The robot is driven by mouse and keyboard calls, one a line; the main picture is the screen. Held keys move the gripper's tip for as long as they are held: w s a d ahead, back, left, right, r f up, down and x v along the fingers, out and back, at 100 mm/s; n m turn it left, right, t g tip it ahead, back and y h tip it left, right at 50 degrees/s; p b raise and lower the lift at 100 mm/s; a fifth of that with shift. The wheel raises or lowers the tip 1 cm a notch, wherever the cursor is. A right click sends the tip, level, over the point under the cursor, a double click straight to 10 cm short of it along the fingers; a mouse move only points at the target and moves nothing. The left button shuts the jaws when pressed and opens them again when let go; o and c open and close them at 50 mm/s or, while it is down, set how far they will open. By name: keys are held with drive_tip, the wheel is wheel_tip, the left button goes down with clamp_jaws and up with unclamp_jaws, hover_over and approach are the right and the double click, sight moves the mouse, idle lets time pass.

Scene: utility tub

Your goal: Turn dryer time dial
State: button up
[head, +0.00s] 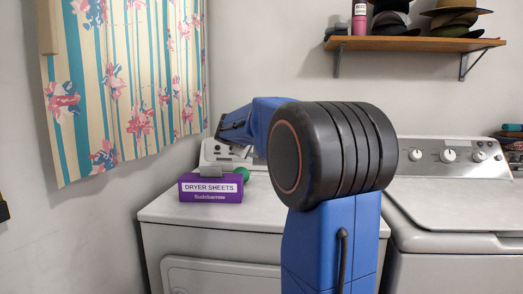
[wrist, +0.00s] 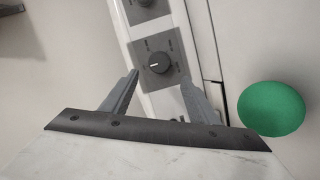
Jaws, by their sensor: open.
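The dryer (head: 155,212) is the white machine on the left in the head view. Its control panel (head: 213,150) is mostly hidden behind my arm. In the wrist view a round dark dial (wrist: 159,63) with a light pointer mark sits on a grey square of the panel. A second dial (wrist: 146,3) is cut off at the top edge. I cannot read their labels. My gripper (wrist: 160,78) is open and empty, with one finger to each side of the nearer dial in the picture. I cannot tell whether the fingers touch it.
A purple dryer sheets box (head: 210,190) stands on the dryer top, with a grey item on it. A green ball (wrist: 271,109) lies right of my gripper in the wrist view. A washer (head: 450,210) stands to the right. A shelf (head: 415,43) with hats hangs above.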

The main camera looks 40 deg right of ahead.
drive_tip(key=v, duration=0.8)
drive_tip(key=shift+a, duration=0.15)
